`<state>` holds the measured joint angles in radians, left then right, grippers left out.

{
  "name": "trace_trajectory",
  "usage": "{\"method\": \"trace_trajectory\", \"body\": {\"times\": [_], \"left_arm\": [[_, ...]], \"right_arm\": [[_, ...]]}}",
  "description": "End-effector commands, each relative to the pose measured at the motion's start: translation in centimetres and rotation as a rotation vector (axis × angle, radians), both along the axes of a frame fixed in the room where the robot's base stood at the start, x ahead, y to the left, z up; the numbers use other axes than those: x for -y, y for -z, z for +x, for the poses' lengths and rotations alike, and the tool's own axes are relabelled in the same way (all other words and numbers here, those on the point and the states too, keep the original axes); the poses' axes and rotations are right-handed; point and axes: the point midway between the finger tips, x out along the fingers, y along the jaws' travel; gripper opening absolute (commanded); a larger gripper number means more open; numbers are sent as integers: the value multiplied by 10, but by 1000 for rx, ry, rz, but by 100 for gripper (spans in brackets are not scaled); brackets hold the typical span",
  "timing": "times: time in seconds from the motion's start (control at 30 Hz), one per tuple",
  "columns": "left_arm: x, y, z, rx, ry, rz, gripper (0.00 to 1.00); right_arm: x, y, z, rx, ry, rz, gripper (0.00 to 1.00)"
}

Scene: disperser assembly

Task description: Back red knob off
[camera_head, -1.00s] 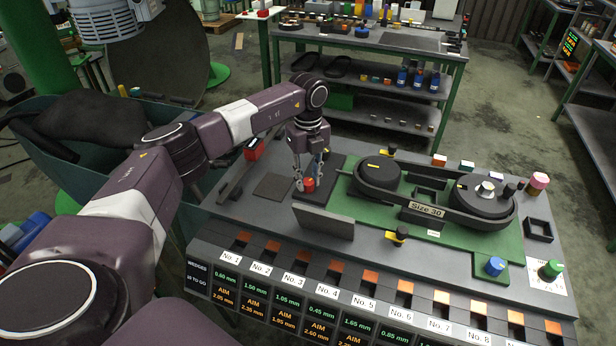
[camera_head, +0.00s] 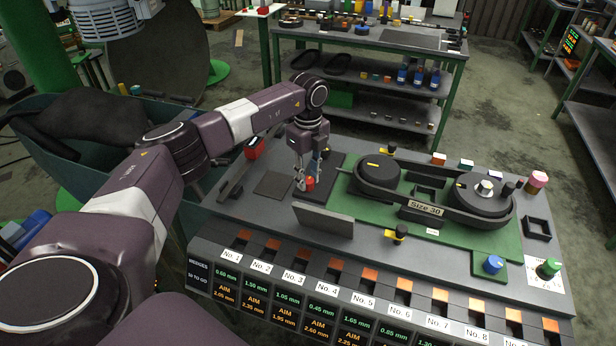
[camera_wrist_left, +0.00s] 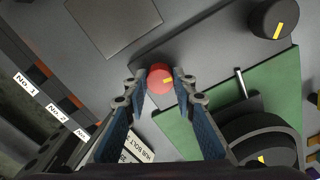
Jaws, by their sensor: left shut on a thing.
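The red knob (camera_head: 310,184) is a small round knob at the left of the green plate. My left gripper (camera_head: 308,183) reaches down onto the knob. In the left wrist view its two fingertips (camera_wrist_left: 160,84) are on both sides of the knob, shut on it. My right gripper is in neither view.
An upright grey plate (camera_head: 322,221) stands just in front of the knob. The green plate (camera_head: 440,238) with the black "Size 30" belt housing (camera_head: 425,210) lies to the right. A row of numbered wedge slots (camera_head: 336,272) runs along the front. A flat dark square (camera_head: 272,184) lies to the left.

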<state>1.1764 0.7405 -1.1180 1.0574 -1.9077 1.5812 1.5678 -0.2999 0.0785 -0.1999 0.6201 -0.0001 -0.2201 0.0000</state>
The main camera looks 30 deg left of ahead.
Motion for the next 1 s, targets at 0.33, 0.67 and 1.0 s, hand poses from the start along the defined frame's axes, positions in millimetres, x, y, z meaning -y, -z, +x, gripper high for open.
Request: {"method": "trace_trajectory", "body": {"times": [0.33,0.67,1.0], "left_arm": [[-1,-1,1,4,0,1,42],[-1,-18,2,6,0,-1,42],[-1,-88,2,7,0,0,42]], "right_arm": [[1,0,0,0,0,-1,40],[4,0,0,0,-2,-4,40],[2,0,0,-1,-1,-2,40]]}}
